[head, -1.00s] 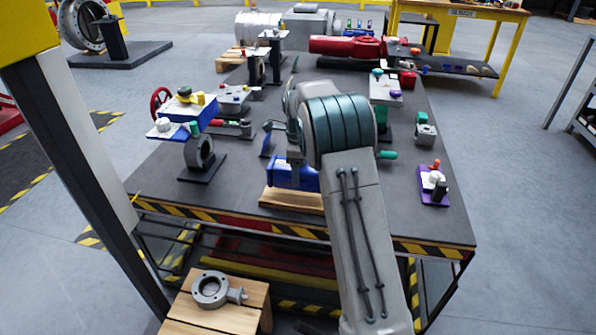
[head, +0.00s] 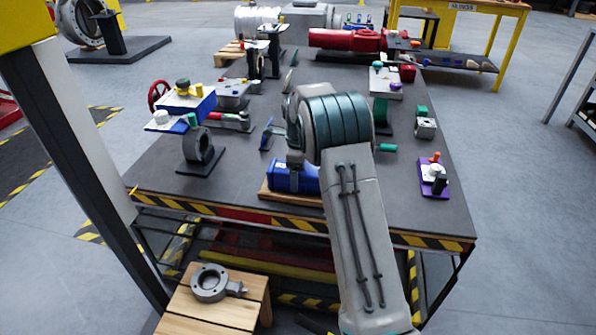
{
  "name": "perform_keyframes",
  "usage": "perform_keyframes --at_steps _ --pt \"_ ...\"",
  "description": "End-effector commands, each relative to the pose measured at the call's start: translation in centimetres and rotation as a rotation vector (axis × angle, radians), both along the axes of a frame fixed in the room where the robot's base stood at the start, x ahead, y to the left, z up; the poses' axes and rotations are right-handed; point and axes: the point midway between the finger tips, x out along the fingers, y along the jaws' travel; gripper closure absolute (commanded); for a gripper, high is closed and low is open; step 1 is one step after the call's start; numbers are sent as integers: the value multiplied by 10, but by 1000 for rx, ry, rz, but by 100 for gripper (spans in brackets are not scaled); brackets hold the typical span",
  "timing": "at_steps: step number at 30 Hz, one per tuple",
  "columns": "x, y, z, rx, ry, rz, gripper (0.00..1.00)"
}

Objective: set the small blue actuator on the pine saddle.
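The small blue actuator (head: 291,177) is at the front middle of the bench. It is level, low over the pine saddle (head: 268,194), and looks to rest on it. The contact is partly covered, so a small gap cannot be ruled out. My gripper (head: 294,160) comes down on the actuator from above. My own wrist and forearm hide most of it and the right end of the actuator. The fingertips do not show clearly, so I cannot see whether they still grip.
A blue-sided unit (head: 188,104) stands on a black stand at the left. A purple fixture (head: 433,182) is at the right, with a grey block (head: 425,128) behind it. A pine stool (head: 205,312) with a grey valve body stands in front. The bench's left front is clear.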

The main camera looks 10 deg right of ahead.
Motion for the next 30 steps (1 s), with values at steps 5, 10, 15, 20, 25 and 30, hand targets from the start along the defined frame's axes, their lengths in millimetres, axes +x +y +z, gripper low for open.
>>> perform_keyframes --at_steps 5,10,15,20,25,30 --pt "0 0 0 0 0 0 10" --pt "0 0 5 -1 -2 0 10" --pt "1 0 33 0 -5 1 10" --pt "1 0 69 0 -5 1 10" --pt "0 1 100 0 -3 1 10" --pt "0 0 119 -1 -2 1 10"
